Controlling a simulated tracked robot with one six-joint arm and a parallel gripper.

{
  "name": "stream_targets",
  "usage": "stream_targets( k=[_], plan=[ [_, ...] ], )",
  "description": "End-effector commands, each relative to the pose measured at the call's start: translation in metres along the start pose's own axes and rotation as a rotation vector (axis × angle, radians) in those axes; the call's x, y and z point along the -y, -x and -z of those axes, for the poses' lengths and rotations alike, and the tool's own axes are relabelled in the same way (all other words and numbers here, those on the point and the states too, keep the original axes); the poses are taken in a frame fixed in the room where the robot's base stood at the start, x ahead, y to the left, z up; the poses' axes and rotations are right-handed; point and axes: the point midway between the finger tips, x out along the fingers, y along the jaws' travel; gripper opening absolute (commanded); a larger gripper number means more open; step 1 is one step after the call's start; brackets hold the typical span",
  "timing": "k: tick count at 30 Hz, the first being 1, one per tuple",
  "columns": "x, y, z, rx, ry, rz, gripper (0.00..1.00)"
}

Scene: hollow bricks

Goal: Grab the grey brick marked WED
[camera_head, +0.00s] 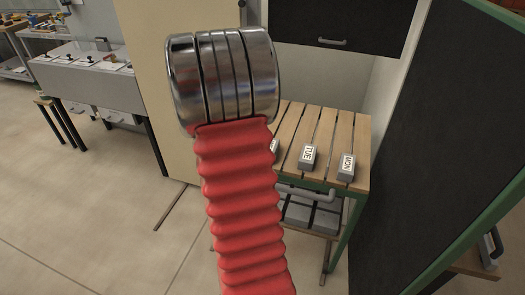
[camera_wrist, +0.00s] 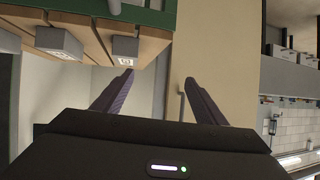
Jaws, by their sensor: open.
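Grey bricks stand on a slatted wooden table (camera_head: 365,135) in the head view. One is marked TUE (camera_head: 308,156) and one MON (camera_head: 346,167). A third grey brick (camera_head: 274,146) shows only as a sliver beside my red arm; its mark is hidden, so I cannot tell whether it is WED. In the wrist view a grey brick (camera_wrist: 125,47) with an unreadable mark and another grey brick (camera_wrist: 59,42) are at the upper left. My gripper (camera_wrist: 158,77) is open and empty, with its left fingertip below the nearer brick. The gripper is hidden in the head view.
A dark green-edged board (camera_head: 440,130) stands right of the table. A dark cabinet (camera_head: 335,20) hangs above and behind it. A beige panel (camera_head: 150,75) stands behind my arm. A grey workbench (camera_head: 90,75) is at the left. Open floor (camera_head: 90,200) lies at the lower left.

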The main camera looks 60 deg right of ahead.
Motion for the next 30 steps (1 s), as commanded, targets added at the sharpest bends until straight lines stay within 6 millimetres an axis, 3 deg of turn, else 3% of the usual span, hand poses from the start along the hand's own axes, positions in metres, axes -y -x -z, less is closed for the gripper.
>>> stream_targets(
  k=[1,3,7,20,30],
  plan=[
    [-0.02,-0.007,-0.005,-0.013,-0.005,-0.045,0.66],
    [-0.041,-0.013,-0.007,-0.039,-0.01,-0.095,0.66],
    [-0.064,-0.017,-0.009,-0.07,-0.013,-0.149,0.66],
    [-0.069,-0.019,-0.008,-0.079,-0.014,-0.161,0.66],
    [-0.075,-0.056,-0.006,-0.079,-0.014,-0.162,0.66]
  ],
)
